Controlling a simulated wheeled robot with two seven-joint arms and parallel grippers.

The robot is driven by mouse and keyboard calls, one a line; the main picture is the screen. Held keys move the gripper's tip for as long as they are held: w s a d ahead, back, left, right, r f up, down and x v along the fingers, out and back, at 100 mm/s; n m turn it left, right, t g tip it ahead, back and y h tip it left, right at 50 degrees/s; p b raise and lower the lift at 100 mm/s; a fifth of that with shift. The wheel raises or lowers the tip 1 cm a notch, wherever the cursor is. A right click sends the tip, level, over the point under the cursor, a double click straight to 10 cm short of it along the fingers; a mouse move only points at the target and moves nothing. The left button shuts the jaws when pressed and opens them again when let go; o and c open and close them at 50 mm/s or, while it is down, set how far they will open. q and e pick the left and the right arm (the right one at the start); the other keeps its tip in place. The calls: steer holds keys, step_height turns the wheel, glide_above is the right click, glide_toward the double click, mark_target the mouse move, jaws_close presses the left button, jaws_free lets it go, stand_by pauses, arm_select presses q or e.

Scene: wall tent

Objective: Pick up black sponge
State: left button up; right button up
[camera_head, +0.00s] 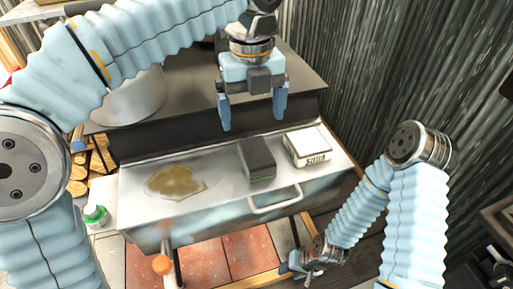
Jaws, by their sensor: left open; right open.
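The black sponge (257,159) is a dark block on the light metal counter (215,200), right of a brownish stain. My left gripper (253,118) hangs above and slightly behind the sponge in the picture, fingers pointing down, open and empty. A gap shows between its fingertips and the sponge. My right gripper (290,270) is low at the front right, below the counter's front edge, far from the sponge. Its fingers are small and partly hidden in this view.
A white box with dark lettering (308,146) stands close to the sponge's right. A brown stain (175,181) lies left of it. A handle (275,201) juts from the counter's front. A large pot (130,100) stands behind left. A green-and-white bottle (95,215) is at left.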

mark_target(257, 151)
arm_select(q)
step_height(257, 151, down, 6)
steer(key=shift+b, duration=0.45)
steer(key=f, duration=0.5)
steer(key=shift+w+d+f+b, duration=0.1)
steer(key=shift+d+f+b, duration=0.05)
steer(key=shift+d+b, duration=0.2)
steer(key=c, duration=1)
